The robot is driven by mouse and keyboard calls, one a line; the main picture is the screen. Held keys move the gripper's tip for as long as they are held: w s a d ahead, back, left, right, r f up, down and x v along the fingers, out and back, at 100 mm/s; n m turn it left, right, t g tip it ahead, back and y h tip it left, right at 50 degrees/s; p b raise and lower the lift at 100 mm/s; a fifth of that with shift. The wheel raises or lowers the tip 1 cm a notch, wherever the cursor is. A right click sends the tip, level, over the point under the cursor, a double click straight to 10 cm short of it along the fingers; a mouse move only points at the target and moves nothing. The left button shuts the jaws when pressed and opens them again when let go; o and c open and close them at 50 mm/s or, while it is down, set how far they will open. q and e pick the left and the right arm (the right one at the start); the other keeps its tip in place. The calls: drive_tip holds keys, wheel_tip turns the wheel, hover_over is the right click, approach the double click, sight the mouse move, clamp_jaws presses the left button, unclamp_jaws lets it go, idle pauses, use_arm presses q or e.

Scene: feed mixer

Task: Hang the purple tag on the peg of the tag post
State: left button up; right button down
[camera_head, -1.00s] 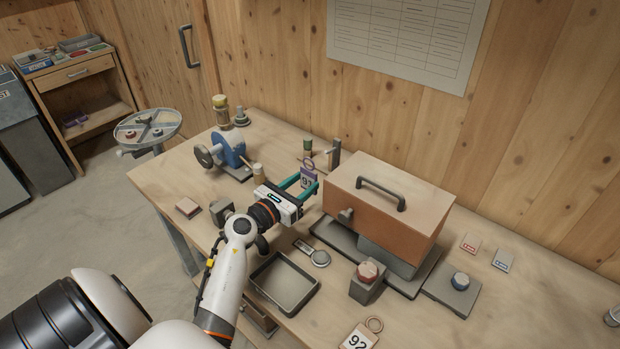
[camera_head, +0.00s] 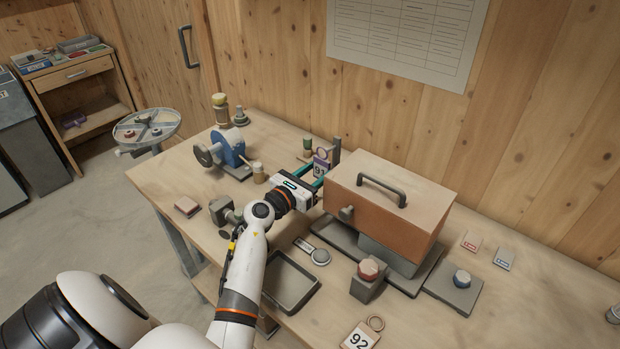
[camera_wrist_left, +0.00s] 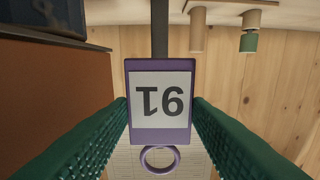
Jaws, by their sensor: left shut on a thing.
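The purple tag (camera_head: 322,165), with a white face reading 91 and a ring at its top, is held upright between the teal fingers of my left gripper (camera_head: 316,170). The left wrist view shows the tag (camera_wrist_left: 161,135) upside down between both fingers (camera_wrist_left: 160,108), its ring towards the bottom of the picture. The dark grey tag post (camera_head: 337,149) stands close behind the tag at the back of the bench. In the wrist view the post (camera_wrist_left: 160,28) is mostly hidden by the tag. The peg is not clearly visible, and I cannot tell whether the ring touches it. My right gripper is not in view.
A brown box with a handle (camera_head: 385,205) stands close right of the gripper. A green-topped bottle (camera_head: 307,146) is left of the post. A blue machine (camera_head: 228,147) stands further left. Another tag, 92 (camera_head: 358,340), lies at the front.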

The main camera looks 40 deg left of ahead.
sight(320, 173)
use_arm(q)
drive_tip(key=shift+w+d+f+b, duration=0.15)
drive_tip(key=shift+w+b, duration=0.3)
drive_tip(key=shift+w, duration=0.9)
drive_tip(key=shift+w+f+b, duration=0.3)
drive_tip(key=shift+w+b, duration=0.05)
drive_tip(key=shift+w, duration=0.15)
drive_tip(key=shift+w+f, duration=0.1)
drive_tip(key=shift+w, duration=0.05)
drive_tip(key=o, duration=1)
drive_tip(key=shift+o, duration=0.2)
